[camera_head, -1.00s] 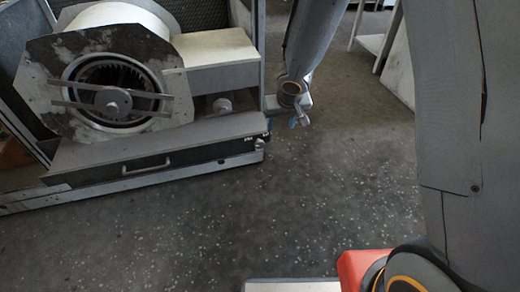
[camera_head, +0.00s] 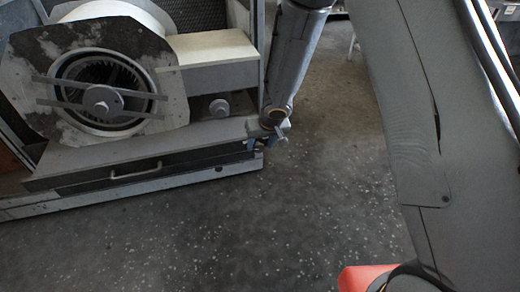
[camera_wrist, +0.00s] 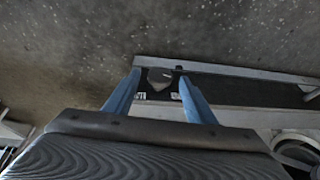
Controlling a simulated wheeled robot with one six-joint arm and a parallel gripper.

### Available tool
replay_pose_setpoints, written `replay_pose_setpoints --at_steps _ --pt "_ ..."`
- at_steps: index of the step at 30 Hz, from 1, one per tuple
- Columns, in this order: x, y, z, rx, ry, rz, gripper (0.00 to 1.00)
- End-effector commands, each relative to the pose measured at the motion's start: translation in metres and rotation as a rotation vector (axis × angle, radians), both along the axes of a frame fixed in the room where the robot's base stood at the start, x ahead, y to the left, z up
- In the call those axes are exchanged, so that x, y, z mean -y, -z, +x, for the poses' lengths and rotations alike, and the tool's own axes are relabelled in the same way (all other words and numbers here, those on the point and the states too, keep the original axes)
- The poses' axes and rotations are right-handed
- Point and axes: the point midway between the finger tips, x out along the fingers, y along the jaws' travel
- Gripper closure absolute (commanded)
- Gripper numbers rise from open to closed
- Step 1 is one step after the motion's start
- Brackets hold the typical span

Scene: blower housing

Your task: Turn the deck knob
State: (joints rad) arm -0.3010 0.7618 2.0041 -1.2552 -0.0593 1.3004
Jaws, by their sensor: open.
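A grey, roughly pointed knob (camera_wrist: 160,79) sits on the dark front strip of the deck, with small white lettering on both sides of it. In the wrist view my gripper (camera_wrist: 159,73) is open, with one blue finger on each side of the knob. I cannot tell whether the fingers touch it. In the head view my gripper (camera_head: 260,144) is at the right end of the deck front (camera_head: 140,172) and hides this knob. Another round grey knob (camera_head: 219,108) stands under the pale box, above the deck.
The blower housing (camera_head: 150,118) with its round fan opening stands above the deck at left. A bar handle (camera_head: 137,171) is on the deck front. A metal post (camera_head: 257,60) rises close to my arm. The speckled floor (camera_head: 250,235) in front is clear.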

Motion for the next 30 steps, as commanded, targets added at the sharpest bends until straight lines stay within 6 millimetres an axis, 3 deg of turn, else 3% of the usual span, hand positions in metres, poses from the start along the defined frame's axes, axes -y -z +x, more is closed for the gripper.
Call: replay_pose_setpoints --at_steps 3,13,21,30 --pt "-0.0017 0.0104 0.0040 0.000 -0.001 0.000 0.50" --pt "-0.0023 0.0116 0.0049 0.001 0.000 0.000 0.50" --pt "-0.0022 0.0116 0.0048 0.001 0.000 0.000 0.91" --pt "-0.0034 0.0133 0.0060 0.008 0.001 -0.019 0.91"
